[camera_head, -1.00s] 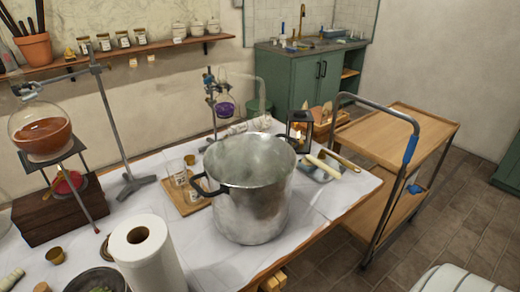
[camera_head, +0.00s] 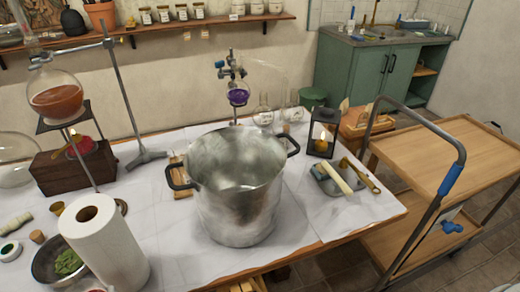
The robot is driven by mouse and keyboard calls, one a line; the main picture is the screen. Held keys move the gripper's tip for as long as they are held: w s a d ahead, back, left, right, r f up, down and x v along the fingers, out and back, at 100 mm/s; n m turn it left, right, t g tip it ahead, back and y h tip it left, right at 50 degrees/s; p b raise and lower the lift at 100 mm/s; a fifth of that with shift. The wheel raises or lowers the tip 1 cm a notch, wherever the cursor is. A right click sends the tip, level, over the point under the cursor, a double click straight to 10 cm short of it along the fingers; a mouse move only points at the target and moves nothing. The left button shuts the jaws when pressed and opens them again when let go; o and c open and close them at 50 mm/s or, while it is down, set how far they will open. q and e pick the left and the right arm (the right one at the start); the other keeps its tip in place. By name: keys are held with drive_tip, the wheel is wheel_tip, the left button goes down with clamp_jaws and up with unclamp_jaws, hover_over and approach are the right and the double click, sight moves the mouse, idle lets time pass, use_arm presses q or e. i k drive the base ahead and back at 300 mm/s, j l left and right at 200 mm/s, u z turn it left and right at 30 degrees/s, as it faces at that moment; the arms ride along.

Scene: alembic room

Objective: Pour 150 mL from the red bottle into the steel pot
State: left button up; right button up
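The large steel pot (camera_head: 237,205) stands upright on the white-covered table, with a dark handle on each side. Its mouth is open and I see bare metal inside; I cannot make out any liquid. I see no clear red bottle. A round glass flask (camera_head: 57,97) with orange-brown liquid sits on a metal stand at the left. A small red object (camera_head: 80,146) is under that flask, too small to identify. Neither of my grippers shows.
A paper towel roll (camera_head: 104,248) and a bowl with green leaves (camera_head: 62,262) stand front left. A lantern (camera_head: 321,134) and a tray (camera_head: 340,183) with a pale rod are right of the pot. A wooden cart (camera_head: 440,155) stands beyond the table's right end.

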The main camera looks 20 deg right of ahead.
sight(236, 174)
drive_tip(key=k+l, duration=0.1)
drive_tip(key=l, duration=1.5)
drive_tip(key=k, duration=0.05)
